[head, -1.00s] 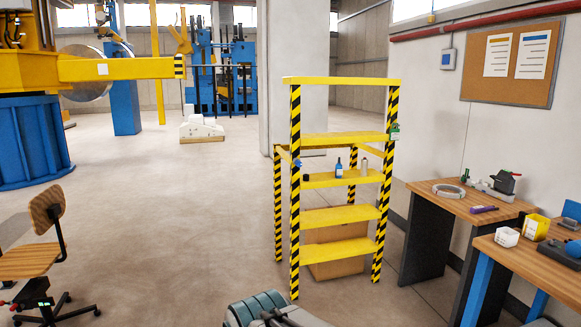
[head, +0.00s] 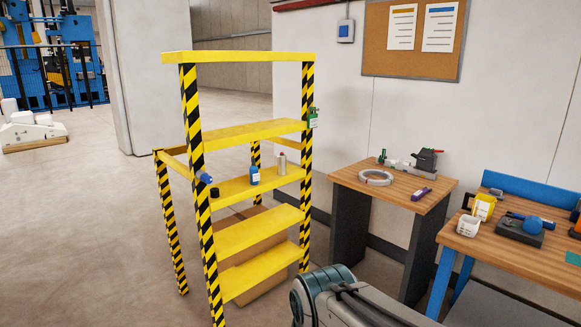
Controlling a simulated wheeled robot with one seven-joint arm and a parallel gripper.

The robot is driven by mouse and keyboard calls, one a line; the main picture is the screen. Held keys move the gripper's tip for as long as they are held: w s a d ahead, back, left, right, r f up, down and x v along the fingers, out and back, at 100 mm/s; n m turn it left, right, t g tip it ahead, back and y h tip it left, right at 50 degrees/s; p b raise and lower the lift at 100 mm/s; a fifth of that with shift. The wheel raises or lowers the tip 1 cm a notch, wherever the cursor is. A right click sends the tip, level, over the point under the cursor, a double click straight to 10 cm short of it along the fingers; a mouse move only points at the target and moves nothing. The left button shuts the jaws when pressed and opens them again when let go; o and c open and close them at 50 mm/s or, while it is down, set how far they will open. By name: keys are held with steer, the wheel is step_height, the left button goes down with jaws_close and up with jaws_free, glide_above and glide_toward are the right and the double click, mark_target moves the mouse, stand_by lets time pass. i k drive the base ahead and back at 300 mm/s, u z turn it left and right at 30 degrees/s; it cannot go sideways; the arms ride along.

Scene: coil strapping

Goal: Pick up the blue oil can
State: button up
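A small blue bottle-like container (head: 254,176) with a dark top and a pale label stands upright on a middle step of the yellow step stand (head: 238,132). It is the likeliest blue oil can, but it is too small to be sure. A rounded blue item (head: 533,225) on the right bench is also too small to name. Part of my grey and teal arm shows at the bottom, in front of the stand and benches. My gripper is out of view.
A grey can (head: 281,164) and a small black item (head: 214,192) share the blue container's step. Striped posts frame the stand. A wooden bench (head: 385,200) with a ring coil (head: 375,178) stands to the right. Open floor (head: 90,240) lies to the left.

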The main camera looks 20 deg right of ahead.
mark_target(254, 173)
steer(key=z, duration=0.3)
steer(key=i, duration=0.6)
steer(key=z, duration=0.6)
steer(key=i, duration=1.1)
steer(key=u, duration=0.75)
steer(key=i, duration=1)
steer(key=u, duration=0.9)
